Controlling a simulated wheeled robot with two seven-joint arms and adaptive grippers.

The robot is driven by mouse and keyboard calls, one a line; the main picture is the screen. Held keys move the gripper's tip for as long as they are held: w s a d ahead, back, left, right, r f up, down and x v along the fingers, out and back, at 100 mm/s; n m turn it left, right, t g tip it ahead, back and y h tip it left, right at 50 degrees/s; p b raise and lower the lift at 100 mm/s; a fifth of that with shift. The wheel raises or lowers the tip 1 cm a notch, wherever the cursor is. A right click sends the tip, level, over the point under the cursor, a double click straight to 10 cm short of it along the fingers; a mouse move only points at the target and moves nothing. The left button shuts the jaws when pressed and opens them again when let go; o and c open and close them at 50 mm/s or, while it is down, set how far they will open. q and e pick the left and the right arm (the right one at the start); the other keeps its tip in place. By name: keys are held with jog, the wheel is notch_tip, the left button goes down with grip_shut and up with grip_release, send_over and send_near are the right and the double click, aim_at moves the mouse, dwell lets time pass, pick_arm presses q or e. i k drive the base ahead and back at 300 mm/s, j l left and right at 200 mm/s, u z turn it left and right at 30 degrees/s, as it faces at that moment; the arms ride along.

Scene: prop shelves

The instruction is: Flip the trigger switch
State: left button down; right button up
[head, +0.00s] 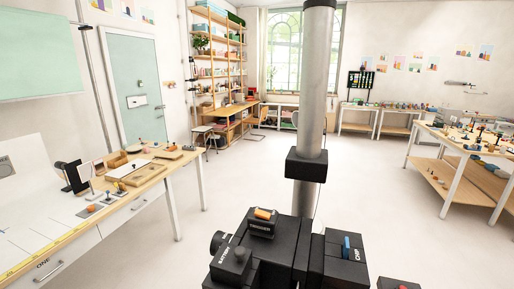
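The trigger switch (263,214) is an orange lever on a small black box with the label TRIGGER. It sits on top of a black device (272,262) at the bottom middle of the head view. The lever lies across the top of its box; I cannot tell which position it is in. Neither of my grippers is in view, and nothing touches the switch.
A thick grey pole (316,90) rises behind. A cluttered table (190,158) stands left; prop tables stand right. The floor between is clear.

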aim_at(259, 213)
jog(key=k+l+u, duration=0.35)
jog(key=l, duration=0.3)
jog(key=k+l+u, duration=0.35)
jog(key=k+l, duration=0.15)
jog(key=k+l+u, duration=0.35)
jog(key=k, duration=0.2)
